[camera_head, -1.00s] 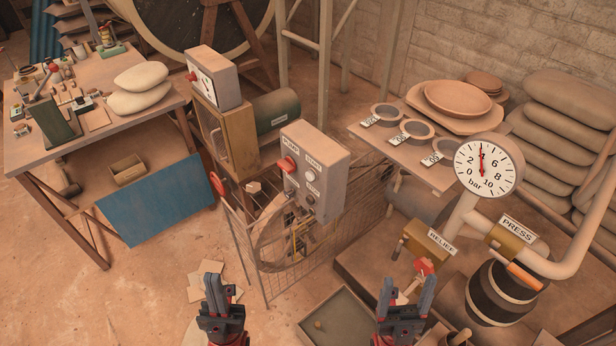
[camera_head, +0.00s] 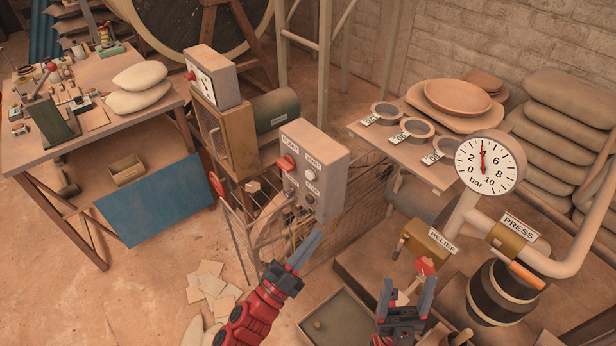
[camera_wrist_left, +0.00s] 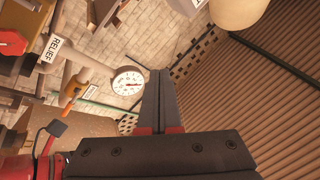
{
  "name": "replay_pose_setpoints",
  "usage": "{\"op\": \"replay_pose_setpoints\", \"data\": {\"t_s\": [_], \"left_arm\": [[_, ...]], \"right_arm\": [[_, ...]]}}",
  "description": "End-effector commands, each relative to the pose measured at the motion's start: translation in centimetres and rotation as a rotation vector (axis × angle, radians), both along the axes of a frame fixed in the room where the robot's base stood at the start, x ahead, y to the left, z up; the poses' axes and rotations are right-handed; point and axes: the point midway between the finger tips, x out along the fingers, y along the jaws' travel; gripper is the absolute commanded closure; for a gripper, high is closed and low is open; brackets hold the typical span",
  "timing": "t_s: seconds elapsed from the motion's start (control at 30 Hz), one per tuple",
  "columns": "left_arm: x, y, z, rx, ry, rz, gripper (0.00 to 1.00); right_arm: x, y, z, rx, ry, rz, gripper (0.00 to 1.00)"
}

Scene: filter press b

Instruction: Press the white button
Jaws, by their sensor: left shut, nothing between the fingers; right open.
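The grey control box (camera_head: 318,168) stands in the middle of the head view. On its front are a red knob (camera_head: 287,163) at upper left and a round white button (camera_head: 310,174) under the START label. A darker button (camera_head: 309,198) sits below the white one. My left gripper (camera_head: 318,235) is shut and empty. Its tips are just below the box's lower edge, apart from the white button. The shut fingers also show in the left wrist view (camera_wrist_left: 160,95), where the button is not seen. My right gripper (camera_head: 408,283) is open and empty at lower right.
A wire mesh cage (camera_head: 238,238) stands below the box. A pressure gauge (camera_head: 489,165) on a pipe, a RELIEF valve block (camera_head: 430,244) and a barrel (camera_head: 500,293) are at right. A workbench (camera_head: 120,130) is at left. The floor at lower left is mostly clear.

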Motion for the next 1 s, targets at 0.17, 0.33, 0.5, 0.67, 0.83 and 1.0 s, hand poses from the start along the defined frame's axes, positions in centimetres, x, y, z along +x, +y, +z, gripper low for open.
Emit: {"op": "replay_pose_setpoints", "data": {"t_s": [0.17,0.33,0.5,0.67,0.83,1.0], "left_arm": [[4.9,1.0,-3.6,0.242,0.11,0.204,1.0],[8.3,5.1,-3.2,0.372,0.122,0.464,1.0],[9.5,8.6,-0.5,0.4,0.087,0.662,1.0],[9.7,10.1,0.9,0.399,0.067,0.741,1.0],[9.7,10.3,1.0,0.398,0.065,0.75,1.0],[9.7,10.3,1.0,0.398,0.066,0.749,1.0]], "right_arm": [[0.0,0.0,-0.5,0.0,0.0,0.0,0.29],[0.0,0.0,-0.8,0.0,0.0,0.0,0.29],[0.0,0.0,-0.9,0.0,0.0,0.0,0.29],[0.0,0.0,-1.0,0.0,0.0,0.0,0.29],[0.0,0.0,-1.0,0.0,0.0,0.0,0.29],[0.0,0.0,-1.0,0.0,0.0,0.0,0.29]]}}
